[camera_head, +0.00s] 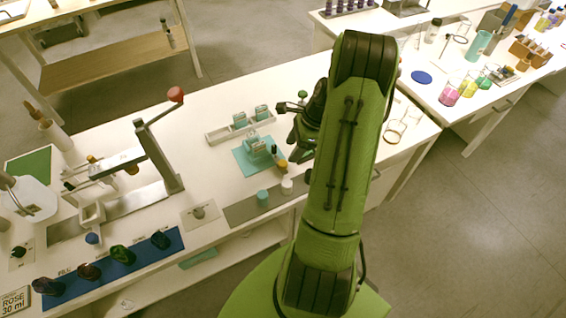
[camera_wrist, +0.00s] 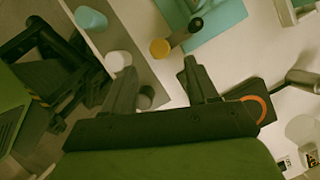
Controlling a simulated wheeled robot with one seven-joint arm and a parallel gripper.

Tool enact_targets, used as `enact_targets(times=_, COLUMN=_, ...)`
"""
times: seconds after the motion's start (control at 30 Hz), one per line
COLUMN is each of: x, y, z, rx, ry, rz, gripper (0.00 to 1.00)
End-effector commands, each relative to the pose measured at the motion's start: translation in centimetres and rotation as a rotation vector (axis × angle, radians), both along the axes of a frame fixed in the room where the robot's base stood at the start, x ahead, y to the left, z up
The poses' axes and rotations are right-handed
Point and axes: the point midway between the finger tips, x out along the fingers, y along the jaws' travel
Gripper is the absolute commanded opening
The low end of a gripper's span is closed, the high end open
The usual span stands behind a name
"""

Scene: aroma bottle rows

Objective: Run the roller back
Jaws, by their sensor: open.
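A short dark arm with a yellow-orange end (camera_head: 282,163) sits at the right edge of a teal fixture (camera_head: 244,166) on the white bench. It looks like the roller, but I cannot be sure. In the wrist view, its round yellow end (camera_wrist: 160,48) shows just beyond my fingertips, with its dark arm over the teal plate (camera_wrist: 222,18). A clear bottle (camera_head: 257,147) stands on the fixture. My gripper (camera_head: 299,150) is above the bench beside the fixture, partly hidden by my arm. In the wrist view my gripper (camera_wrist: 159,66) is open, with nothing held between its fingers.
A grey strip with a teal cap (camera_head: 262,197) and a white cap (camera_head: 287,186) lies in front. A tray of bottles (camera_head: 240,126) stands behind the fixture. A red-knobbed lever press (camera_head: 160,150) stands left, beyond bare bench.

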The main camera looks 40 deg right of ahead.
Motion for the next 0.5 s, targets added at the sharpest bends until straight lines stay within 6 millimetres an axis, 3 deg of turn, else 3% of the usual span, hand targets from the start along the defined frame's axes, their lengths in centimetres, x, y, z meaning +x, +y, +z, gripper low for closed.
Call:
enact_targets(times=0.03, x=0.3, y=0.5, z=-1.5, rx=0.003, ry=0.002, rz=0.002, gripper=0.58)
enact_targets(times=0.2, x=1.2, y=1.6, z=-5.0, rx=0.002, ry=0.003, rz=0.002, gripper=0.58)
enact_targets(times=0.33, x=1.6, y=2.0, z=-6.4, rx=0.000, ry=0.001, rz=0.001, gripper=0.58)
enact_targets(times=0.5, x=1.7, y=2.2, z=-6.7, rx=-0.001, ry=0.000, rz=0.001, gripper=0.58)
